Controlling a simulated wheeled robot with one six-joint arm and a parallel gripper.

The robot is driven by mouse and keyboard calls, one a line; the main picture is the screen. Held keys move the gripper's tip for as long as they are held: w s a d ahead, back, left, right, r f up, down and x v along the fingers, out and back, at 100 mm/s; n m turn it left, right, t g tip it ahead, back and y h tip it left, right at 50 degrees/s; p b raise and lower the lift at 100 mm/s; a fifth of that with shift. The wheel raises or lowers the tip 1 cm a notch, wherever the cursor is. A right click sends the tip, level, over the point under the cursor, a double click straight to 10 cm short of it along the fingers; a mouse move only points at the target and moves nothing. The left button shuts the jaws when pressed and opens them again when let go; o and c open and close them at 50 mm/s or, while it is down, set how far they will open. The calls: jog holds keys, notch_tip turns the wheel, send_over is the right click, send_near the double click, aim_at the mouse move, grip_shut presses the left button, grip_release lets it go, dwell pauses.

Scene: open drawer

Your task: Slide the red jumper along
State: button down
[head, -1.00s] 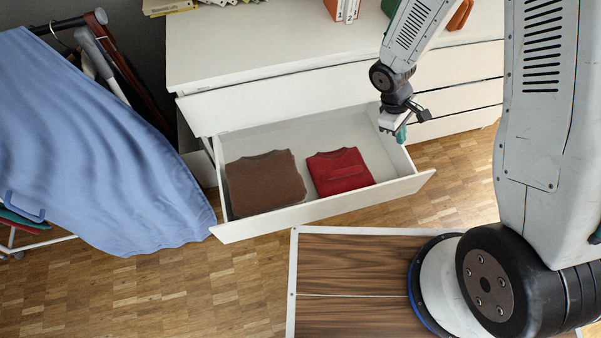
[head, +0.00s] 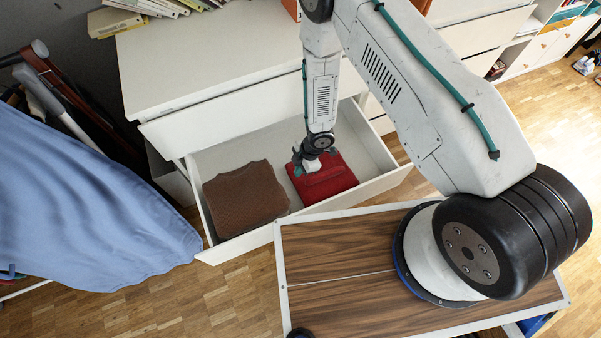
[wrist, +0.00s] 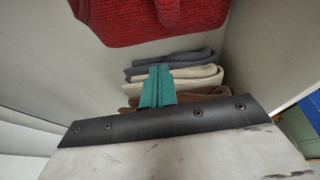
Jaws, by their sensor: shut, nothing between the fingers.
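The red jumper (head: 330,182) lies folded in the open drawer, on the right of the brown one. In the wrist view the knitted red jumper (wrist: 140,22) fills the top of the picture, apart from the fingers there. My gripper (head: 306,168) is low in the drawer at the far side of the red jumper, and part of the jumper is hidden by it. In the wrist view my gripper's teal fingers (wrist: 158,72) are together with nothing between them. I cannot tell whether the gripper touches the jumper.
A brown folded jumper (head: 243,197) lies in the left part of the drawer (head: 236,249). A stack of grey and cream folded cloth (wrist: 200,73) shows beyond the fingers in the wrist view. A blue cloth-covered board (head: 80,205) stands left of the drawer.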

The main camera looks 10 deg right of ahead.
jog(key=x, duration=0.9)
jog(key=shift+a, duration=0.15)
